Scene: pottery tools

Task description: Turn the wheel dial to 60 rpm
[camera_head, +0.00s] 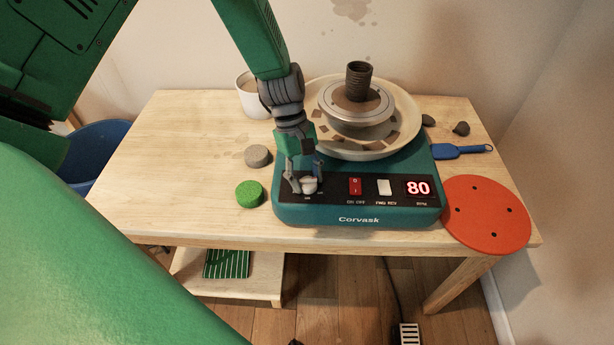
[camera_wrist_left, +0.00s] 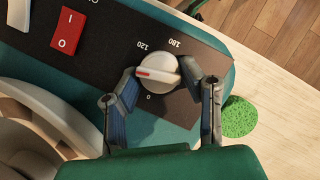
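My left gripper (camera_head: 304,178) is over the panel. In the wrist view its two fingers (camera_wrist_left: 158,74) are closed in on opposite sides of the dial and seem to touch it. My right gripper is not in view.
A red switch (camera_head: 355,186) and a white switch (camera_head: 384,187) sit right of the dial. A green sponge (camera_head: 249,194) and a grey lump (camera_head: 257,156) lie left of the wheel. An orange disc (camera_head: 487,215) and blue tool (camera_head: 460,151) lie right. The table's left side is clear.

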